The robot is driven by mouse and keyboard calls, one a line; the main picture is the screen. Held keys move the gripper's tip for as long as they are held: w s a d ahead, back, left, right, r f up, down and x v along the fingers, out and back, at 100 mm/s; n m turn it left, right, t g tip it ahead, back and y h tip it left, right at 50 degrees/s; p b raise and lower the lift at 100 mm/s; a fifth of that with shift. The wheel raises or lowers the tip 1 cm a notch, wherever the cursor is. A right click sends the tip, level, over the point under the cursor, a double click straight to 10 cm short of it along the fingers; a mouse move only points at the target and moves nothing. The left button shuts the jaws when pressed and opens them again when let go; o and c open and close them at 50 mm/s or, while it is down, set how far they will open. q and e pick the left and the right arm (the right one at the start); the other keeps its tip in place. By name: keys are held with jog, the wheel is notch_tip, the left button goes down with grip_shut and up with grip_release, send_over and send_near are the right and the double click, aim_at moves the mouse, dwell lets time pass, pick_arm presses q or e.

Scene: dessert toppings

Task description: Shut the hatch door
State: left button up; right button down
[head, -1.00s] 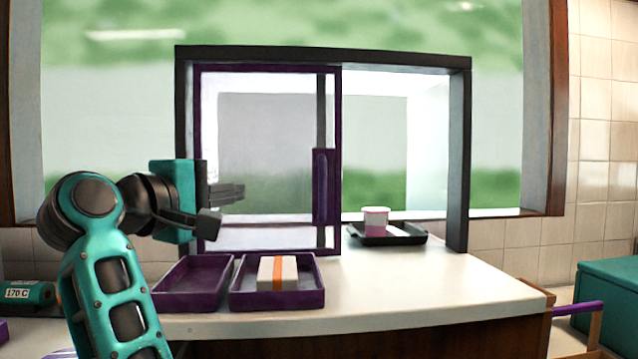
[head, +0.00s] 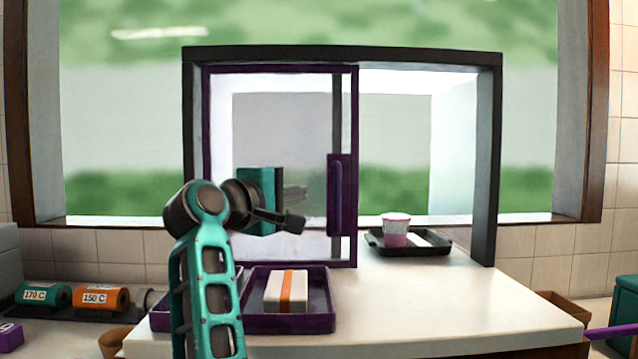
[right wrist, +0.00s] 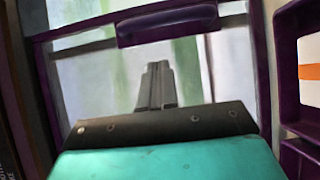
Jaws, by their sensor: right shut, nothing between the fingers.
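The hatch door (head: 347,110) is a purple-framed clear panel covering the left part of a dark hatch frame (head: 487,170). The right part of the opening is uncovered. Its upright purple handle (head: 340,195) is on the door's right edge. My right gripper (head: 302,192) is in front of the panel, left of the handle and apart from it in the picture. Its fingers are shut and empty. In the right wrist view, the shut fingers (right wrist: 157,85) point toward the panel, with the handle (right wrist: 168,25) beyond them. My left gripper is not in view.
A pink-and-white cup (head: 396,230) stands on a black tray (head: 425,250) in the uncovered part. A purple tray (head: 290,322) with an orange-banded white block (head: 287,290) is on the counter (head: 440,310) in front. The front right counter is clear.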

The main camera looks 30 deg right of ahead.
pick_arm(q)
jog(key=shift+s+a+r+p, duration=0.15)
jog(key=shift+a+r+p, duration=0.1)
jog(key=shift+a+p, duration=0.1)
pick_arm(e)
jog(key=shift+s+d, duration=0.25)
jog(key=shift+d, duration=0.85)
jog(key=shift+s+d, duration=0.25)
jog(key=shift+d, duration=0.85)
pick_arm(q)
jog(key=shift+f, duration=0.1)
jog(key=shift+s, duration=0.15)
pick_arm(e)
jog(key=shift+d, duration=0.15)
